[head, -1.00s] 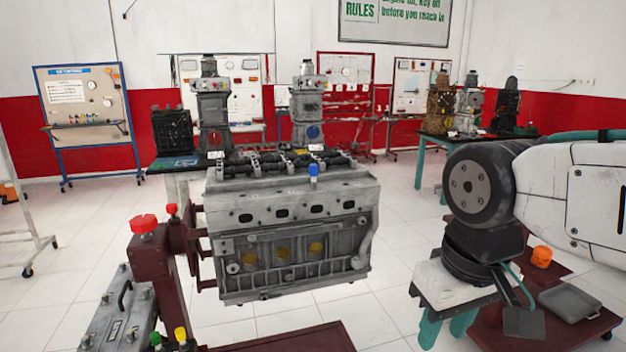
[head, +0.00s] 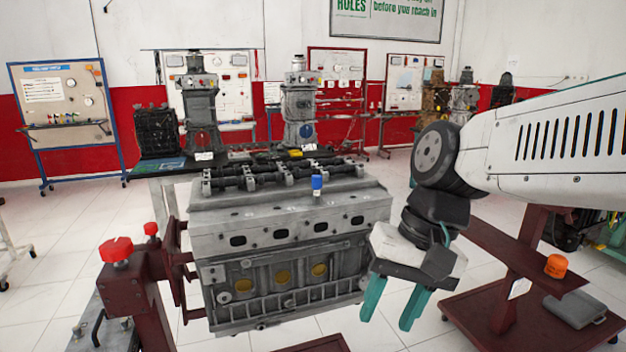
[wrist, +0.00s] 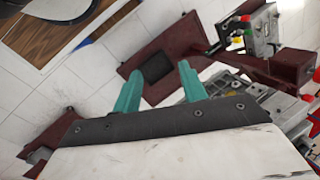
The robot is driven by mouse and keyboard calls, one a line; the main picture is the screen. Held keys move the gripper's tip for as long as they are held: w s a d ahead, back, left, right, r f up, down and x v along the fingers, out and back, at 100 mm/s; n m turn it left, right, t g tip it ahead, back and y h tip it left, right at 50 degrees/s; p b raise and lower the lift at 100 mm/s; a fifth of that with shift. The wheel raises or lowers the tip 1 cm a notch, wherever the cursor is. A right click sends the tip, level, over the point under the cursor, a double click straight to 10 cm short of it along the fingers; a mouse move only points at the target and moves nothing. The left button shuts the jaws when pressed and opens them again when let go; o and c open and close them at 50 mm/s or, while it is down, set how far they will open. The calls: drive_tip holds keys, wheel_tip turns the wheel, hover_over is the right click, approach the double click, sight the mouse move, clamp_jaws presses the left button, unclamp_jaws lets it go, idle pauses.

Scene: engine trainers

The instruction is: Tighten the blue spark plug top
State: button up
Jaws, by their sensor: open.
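The blue spark plug top (head: 317,183) stands upright on the top front part of the grey engine block (head: 290,235), in the head view. My gripper (head: 390,312) hangs to the right of the block, lower than the plug top, with its teal fingers pointing down. The fingers are apart with nothing between them. In the wrist view my gripper (wrist: 155,80) also shows its two teal fingers spread and empty above the floor. The blue plug top cannot be made out in the wrist view.
A dark red stand with red knobs (head: 116,252) holds the block at the left. A dark red cart (head: 510,310) with an orange cap (head: 558,266) stands at the right. A table with more engines (head: 165,165) is behind the block.

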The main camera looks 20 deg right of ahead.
drive_tip(key=w+a+r+m+y, duration=0.2)
drive_tip(key=w+a+m+y, duration=0.1)
drive_tip(key=w+m+y, duration=0.4)
drive_tip(key=m+t+y, duration=0.4)
drive_tip(key=m+t, duration=0.6)
drive_tip(key=m, duration=0.4)
approach(317, 188)
drive_tip(key=w+a, duration=0.2)
drive_tip(key=w, duration=0.1)
drive_tip(key=x, duration=0.4)
drive_tip(key=r+x, duration=0.1)
drive_tip(key=x, duration=0.2)
clamp_jaws()
